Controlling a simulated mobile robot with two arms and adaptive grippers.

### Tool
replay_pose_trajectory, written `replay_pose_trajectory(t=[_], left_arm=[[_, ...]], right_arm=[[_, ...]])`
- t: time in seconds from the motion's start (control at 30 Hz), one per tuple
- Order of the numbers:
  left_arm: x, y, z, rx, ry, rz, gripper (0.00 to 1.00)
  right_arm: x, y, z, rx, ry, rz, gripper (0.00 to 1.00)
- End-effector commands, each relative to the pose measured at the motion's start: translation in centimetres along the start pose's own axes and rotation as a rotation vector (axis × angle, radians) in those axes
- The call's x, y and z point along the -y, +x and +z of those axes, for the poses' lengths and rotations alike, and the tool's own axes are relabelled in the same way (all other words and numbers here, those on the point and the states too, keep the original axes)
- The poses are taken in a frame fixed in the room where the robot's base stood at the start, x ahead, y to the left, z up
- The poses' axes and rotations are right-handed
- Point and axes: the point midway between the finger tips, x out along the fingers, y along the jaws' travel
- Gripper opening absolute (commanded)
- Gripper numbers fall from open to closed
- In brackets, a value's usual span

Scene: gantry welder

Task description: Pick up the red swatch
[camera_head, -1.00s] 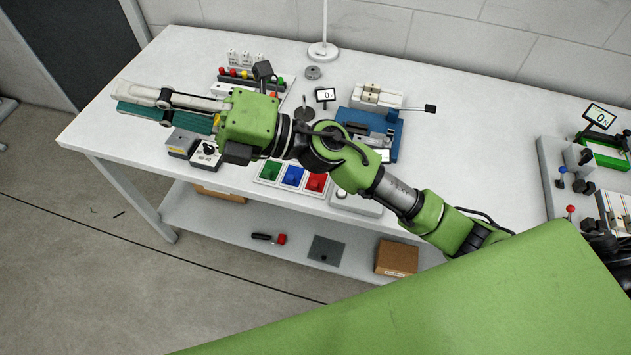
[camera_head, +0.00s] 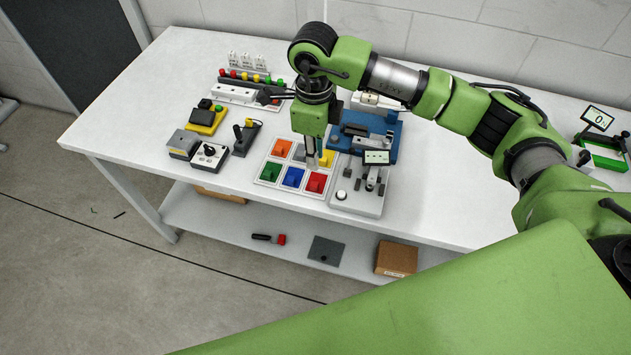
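The red swatch (camera_head: 316,184) lies in the front right compartment of a white tray (camera_head: 267,181) on the table. It has a small raised part on top. My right gripper (camera_head: 312,166) points down over the right side of the tray, with its fingertips just behind and above the red swatch in the picture. Whether they touch it I cannot tell. The fingers are small and seen edge-on, so their opening does not show. The gripper partly covers the back row of the tray. My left gripper is not in view.
A blue swatch (camera_head: 292,177) and a green swatch (camera_head: 270,172) lie left of the red one, an orange swatch (camera_head: 281,148) and a yellow one (camera_head: 327,159) behind. A grey fixture (camera_head: 359,196) stands close right of the tray, a blue fixture (camera_head: 388,133) behind it.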

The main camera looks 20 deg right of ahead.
Motion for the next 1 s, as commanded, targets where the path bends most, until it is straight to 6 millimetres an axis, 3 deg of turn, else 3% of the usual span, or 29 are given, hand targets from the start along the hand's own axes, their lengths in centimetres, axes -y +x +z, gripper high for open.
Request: replay_pose_trajectory(t=[0.3, 0.53, 0.8, 1.0], left_arm=[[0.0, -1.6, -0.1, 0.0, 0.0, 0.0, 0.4], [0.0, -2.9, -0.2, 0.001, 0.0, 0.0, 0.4], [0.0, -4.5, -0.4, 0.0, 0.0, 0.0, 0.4], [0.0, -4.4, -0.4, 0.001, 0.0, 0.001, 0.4]], right_arm=[[-0.2, 5.2, 0.1, 0.001, 0.0, 0.005, 0.17], [-0.2, 6.8, 0.1, 0.001, -0.001, 0.007, 0.17], [0.0, 10.6, 0.2, 0.003, 0.0, 0.005, 0.17], [0.0, 11.1, 0.2, 0.004, -0.002, 0.003, 0.17]])
